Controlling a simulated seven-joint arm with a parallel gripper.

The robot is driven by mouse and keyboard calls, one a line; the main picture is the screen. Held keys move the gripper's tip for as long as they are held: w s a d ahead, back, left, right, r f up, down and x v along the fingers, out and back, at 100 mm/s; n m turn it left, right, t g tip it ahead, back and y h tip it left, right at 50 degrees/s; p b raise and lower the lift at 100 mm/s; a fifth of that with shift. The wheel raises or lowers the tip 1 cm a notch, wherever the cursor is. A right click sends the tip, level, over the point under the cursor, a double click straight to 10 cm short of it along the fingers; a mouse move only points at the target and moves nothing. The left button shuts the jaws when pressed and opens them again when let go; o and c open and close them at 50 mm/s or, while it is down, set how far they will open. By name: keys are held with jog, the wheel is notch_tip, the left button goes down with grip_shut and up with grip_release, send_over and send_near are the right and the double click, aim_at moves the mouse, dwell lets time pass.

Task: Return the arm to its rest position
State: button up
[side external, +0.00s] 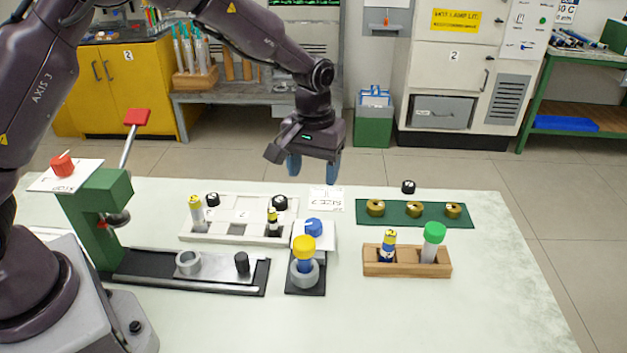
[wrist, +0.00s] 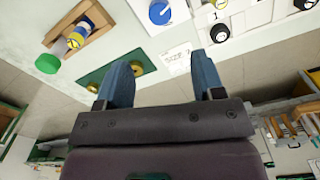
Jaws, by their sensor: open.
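My gripper (side external: 312,172) hangs above the far edge of the table (side external: 480,300), with its blue fingers apart and nothing between them. The fingers also show, spread, in the wrist view (wrist: 160,75). Below it, a card (side external: 326,198) lies on the table. A small fixture with a blue knob (side external: 314,227) stands nearer the camera, with a yellow-topped blue rod (side external: 304,255) upright in its grey ring. A wooden rack (side external: 408,269) holds a yellow-and-dark rod (side external: 388,246) and a green-capped rod (side external: 433,242).
A white tray (side external: 222,228) with upright rods stands left of the blue-knob fixture. A green press (side external: 97,222) with a red-handled lever (side external: 136,118) stands at the left. A green plate (side external: 395,215) carries three brass pieces. The table's right front is clear.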

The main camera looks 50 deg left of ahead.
dwell(0.3)
jog(key=s+a+r+m+t, duration=0.2)
jog(key=s+r, duration=0.7)
jog(key=s, duration=0.4)
jog(key=s+a+r+m+t, duration=0.2)
jog(key=s+r+m+t, duration=0.1)
jog(key=s+r, duration=0.6)
jog(key=s, duration=0.3)
jog(key=shift+s+t, duration=0.3)
jog(key=shift+s, duration=0.05)
